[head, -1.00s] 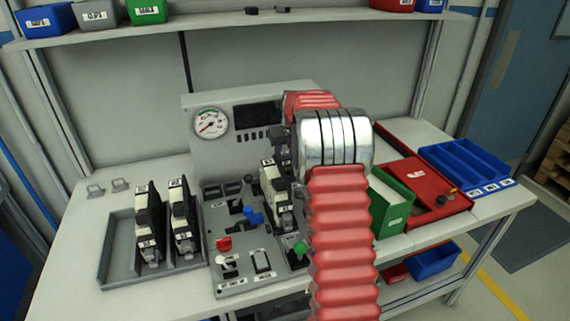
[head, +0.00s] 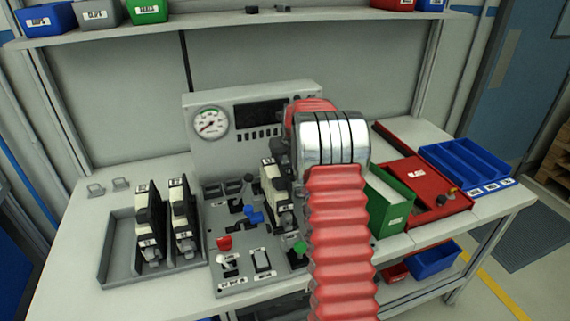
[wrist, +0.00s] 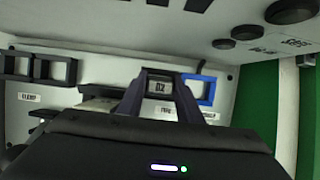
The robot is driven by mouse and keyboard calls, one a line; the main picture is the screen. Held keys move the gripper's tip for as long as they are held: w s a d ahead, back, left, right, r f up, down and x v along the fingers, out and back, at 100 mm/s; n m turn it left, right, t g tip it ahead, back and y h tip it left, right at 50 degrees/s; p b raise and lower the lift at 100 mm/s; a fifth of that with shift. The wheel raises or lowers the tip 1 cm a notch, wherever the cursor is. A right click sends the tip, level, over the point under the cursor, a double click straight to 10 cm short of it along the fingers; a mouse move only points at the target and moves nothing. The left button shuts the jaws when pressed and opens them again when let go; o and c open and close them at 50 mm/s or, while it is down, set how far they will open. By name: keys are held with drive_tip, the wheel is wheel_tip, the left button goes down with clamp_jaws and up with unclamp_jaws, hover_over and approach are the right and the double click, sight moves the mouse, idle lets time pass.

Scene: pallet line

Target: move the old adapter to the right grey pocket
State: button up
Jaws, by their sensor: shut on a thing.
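A black-and-cream adapter (head: 272,187) stands on the grey control panel, left of my arm; it looks like the old adapter. My gripper is mostly hidden behind my red arm in the head view. In the wrist view my gripper (wrist: 162,88) is shut on a dark piece labelled 02 (wrist: 159,86), which appears to be this adapter's upper part. A grey tray (head: 118,255) at the left holds two similar adapters, a left one (head: 149,226) and a right one (head: 183,222), both upright. I cannot make out which part is the right grey pocket.
A green bin (head: 391,205), a red tray (head: 425,190) and a blue divided tray (head: 465,163) fill the right.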

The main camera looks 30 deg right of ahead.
drive_tip(key=shift+f, duration=0.2)
drive_tip(key=o, duration=1.2)
drive_tip(key=shift+r, duration=0.1)
drive_tip(key=shift+r, duration=0.2)
drive_tip(key=v, duration=1.2)
drive_tip(key=shift+r, duration=0.25)
